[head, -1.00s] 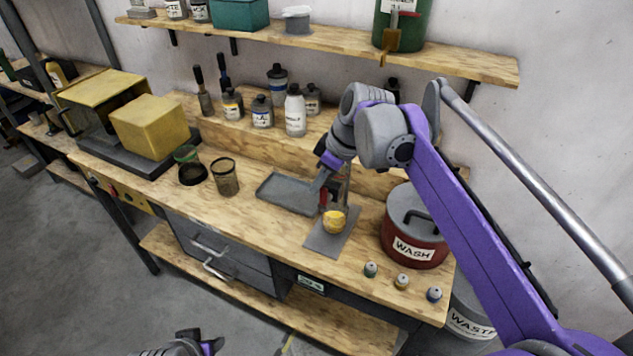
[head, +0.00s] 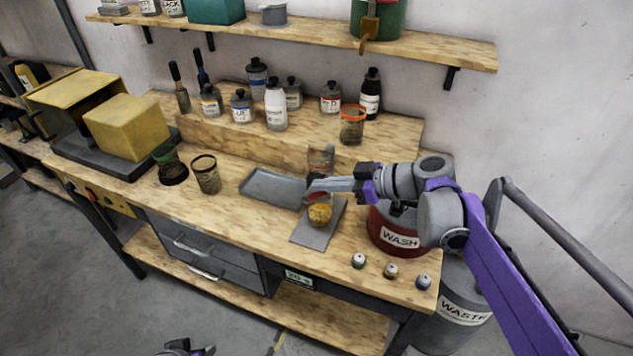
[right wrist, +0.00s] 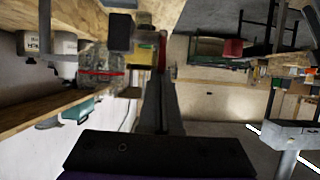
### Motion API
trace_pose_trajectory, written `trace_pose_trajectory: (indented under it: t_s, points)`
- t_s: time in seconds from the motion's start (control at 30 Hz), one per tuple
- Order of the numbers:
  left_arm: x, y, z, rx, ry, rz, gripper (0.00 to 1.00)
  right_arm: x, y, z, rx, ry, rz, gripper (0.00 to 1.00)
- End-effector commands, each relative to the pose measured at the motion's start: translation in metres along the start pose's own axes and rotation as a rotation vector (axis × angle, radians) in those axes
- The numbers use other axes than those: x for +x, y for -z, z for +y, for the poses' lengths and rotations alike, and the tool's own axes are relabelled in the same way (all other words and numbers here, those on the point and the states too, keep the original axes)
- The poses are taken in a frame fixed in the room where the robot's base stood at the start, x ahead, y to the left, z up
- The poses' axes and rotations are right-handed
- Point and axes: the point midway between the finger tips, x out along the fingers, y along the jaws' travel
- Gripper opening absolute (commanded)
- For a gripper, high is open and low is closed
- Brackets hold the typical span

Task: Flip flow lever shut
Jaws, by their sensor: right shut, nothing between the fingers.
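A small dispenser (head: 320,160) with a clear upper part stands on the bench behind a grey mat (head: 311,236). A red lever (head: 318,184) shows on its front, partly covered by my fingers. A yellow-orange rounded cup or ball (head: 320,214) sits below it on the mat. My right gripper (head: 312,187) comes in level from the right, shut and empty, its fingertips at the red lever; contact is unclear. In the right wrist view a red upright piece (right wrist: 162,48) stands just beyond the fingertips. My left gripper (head: 190,350) is mostly cut off at the bottom edge.
A grey tray (head: 273,188) lies left of the dispenser. A red WASH pot (head: 398,238) stands close under my right arm. Bottles and an orange-rimmed jar (head: 352,126) stand on the riser behind.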

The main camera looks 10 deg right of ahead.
Motion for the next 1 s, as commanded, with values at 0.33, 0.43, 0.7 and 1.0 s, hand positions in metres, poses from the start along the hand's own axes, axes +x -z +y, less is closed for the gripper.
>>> trace_pose_trajectory:
  t_s: [0.33,0.43,0.7,1.0]
  points:
    - [0.022,-0.022,0.000,0.000,0.000,-0.018,0.50,-0.007,-0.027,0.000,0.002,0.000,0.328,0.00]
    - [0.026,-0.025,0.000,0.000,0.000,-0.020,0.50,-0.009,-0.031,0.000,0.003,0.001,0.393,0.00]
    - [0.030,-0.029,0.000,0.000,0.000,-0.023,0.50,-0.010,-0.043,0.000,0.002,0.001,0.386,0.00]
    - [0.031,-0.030,0.000,0.000,0.000,-0.023,0.50,-0.009,-0.052,0.000,0.002,0.001,0.384,0.00]
